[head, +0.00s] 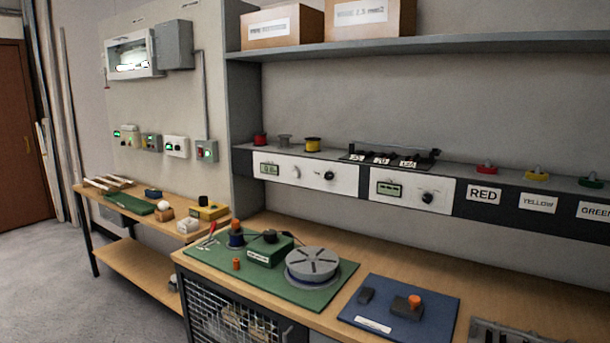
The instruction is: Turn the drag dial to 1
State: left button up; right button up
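No part labelled as the drag dial is readable at this size. On the green mat (327,297) stands a green box (268,252) with a dark knob (270,236) on top. Beside it is a round grey slotted disc (312,263). A spool with dark blue and orange parts (236,237) stands at the box's left, and a small orange piece (236,264) is in front. Two white panels on the shelf front carry black knobs, one on the left panel (329,175) and one on the right panel (427,197). Dial settings are too small to read. Neither gripper is in view.
A blue mat (400,322) with dark blocks and an orange cap lies to the right on the bench. Bare wood (390,270) runs behind the mats. A lower side table (165,227) holds small parts. An upper shelf (440,46) carries cardboard boxes (283,27).

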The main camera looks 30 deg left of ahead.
aim_at(329, 175)
jog(key=i+j+u, duration=0.15)
jog(key=i, duration=1.1)
